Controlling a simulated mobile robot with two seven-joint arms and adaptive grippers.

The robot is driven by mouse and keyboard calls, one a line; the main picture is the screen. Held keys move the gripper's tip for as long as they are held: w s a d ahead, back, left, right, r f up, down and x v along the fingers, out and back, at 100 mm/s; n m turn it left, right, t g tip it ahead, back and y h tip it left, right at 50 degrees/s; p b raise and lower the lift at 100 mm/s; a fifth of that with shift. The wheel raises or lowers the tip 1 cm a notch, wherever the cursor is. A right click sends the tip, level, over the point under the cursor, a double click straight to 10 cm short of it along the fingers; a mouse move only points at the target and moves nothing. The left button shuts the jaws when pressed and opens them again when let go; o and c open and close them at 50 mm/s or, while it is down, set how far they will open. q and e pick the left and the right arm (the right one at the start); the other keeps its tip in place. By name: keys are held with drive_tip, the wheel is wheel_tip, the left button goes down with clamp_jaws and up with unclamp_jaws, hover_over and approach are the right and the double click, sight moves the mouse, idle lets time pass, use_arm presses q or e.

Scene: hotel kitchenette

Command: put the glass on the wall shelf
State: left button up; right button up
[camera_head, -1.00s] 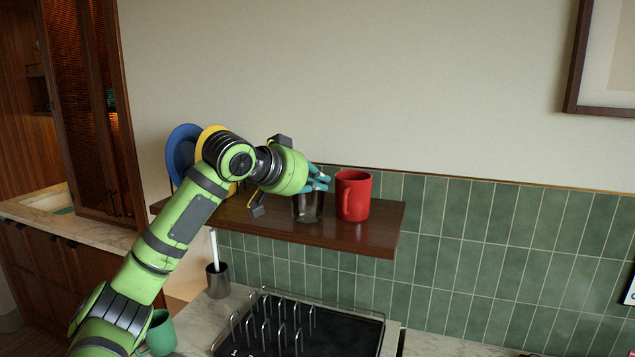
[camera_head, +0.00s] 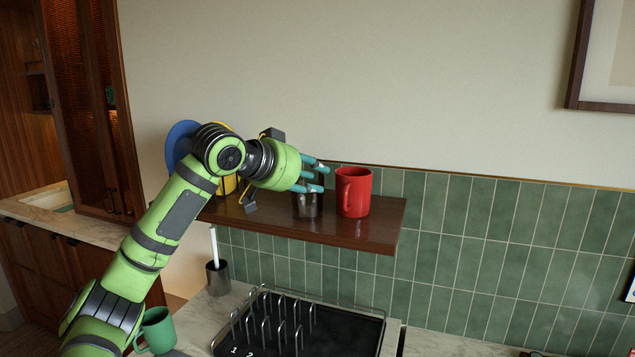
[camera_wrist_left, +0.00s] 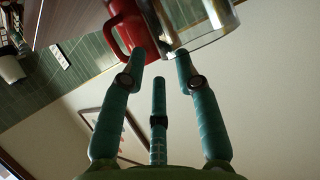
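The glass (camera_head: 308,208) is clear and stands upright on the brown wall shelf (camera_head: 365,237), just left of the red mug (camera_head: 355,194). My left gripper (camera_head: 322,178) is at the glass's upper part, coming from the left, with its teal fingers spread. In the left wrist view the fingers (camera_wrist_left: 159,53) are apart. The glass (camera_wrist_left: 205,32) shows there beyond the fingertips, with the red mug (camera_wrist_left: 128,27) beside it. The fingers hide part of the glass in the head view, and whether one still touches it is hard to tell. My right gripper is not in view.
A blue plate (camera_head: 181,142) and a yellow item (camera_head: 228,186) stand at the shelf's left end, partly behind my arm. Below are a black rack (camera_head: 340,331), a dark cup with a white stick (camera_head: 218,279) and a green mug (camera_head: 158,331). The shelf's front right is clear.

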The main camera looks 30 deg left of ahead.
use_arm(q)
drive_tip(key=b+v, duration=0.2)
drive_tip(key=v, duration=0.8)
drive_tip(key=shift+s, duration=0.1)
